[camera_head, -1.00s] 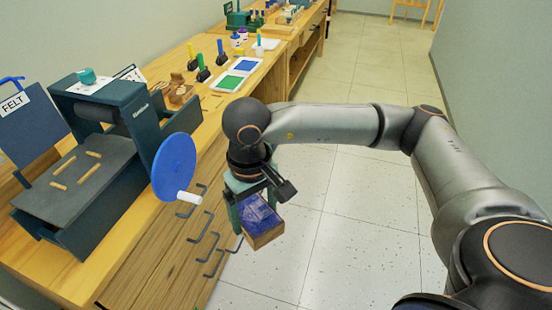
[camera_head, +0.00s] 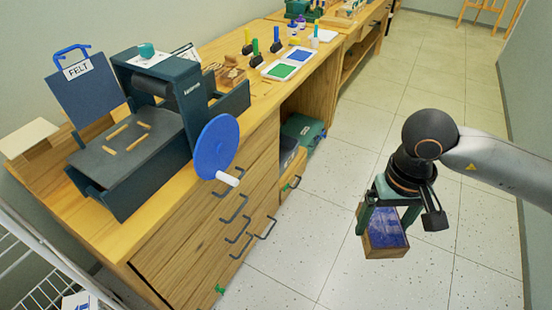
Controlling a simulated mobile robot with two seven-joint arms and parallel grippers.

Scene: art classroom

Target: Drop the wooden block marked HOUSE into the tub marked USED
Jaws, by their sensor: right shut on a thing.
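My right gripper (camera_head: 386,215) is shut on a wooden block (camera_head: 385,236) with a blue inked face. It holds the block over the open floor, to the right of the workbench, with the blue face tilted up toward the camera. No HOUSE marking can be read on the block from here. No tub marked USED can be made out in this view. My left gripper is not in view.
The bench (camera_head: 150,235) carries a press (camera_head: 150,120) with a blue handwheel (camera_head: 216,148) jutting over its drawers. Ink pads (camera_head: 289,62) lie farther back. A green box (camera_head: 302,132) sits under the bench. A white wire rack (camera_head: 40,265) stands lower left. The floor is clear.

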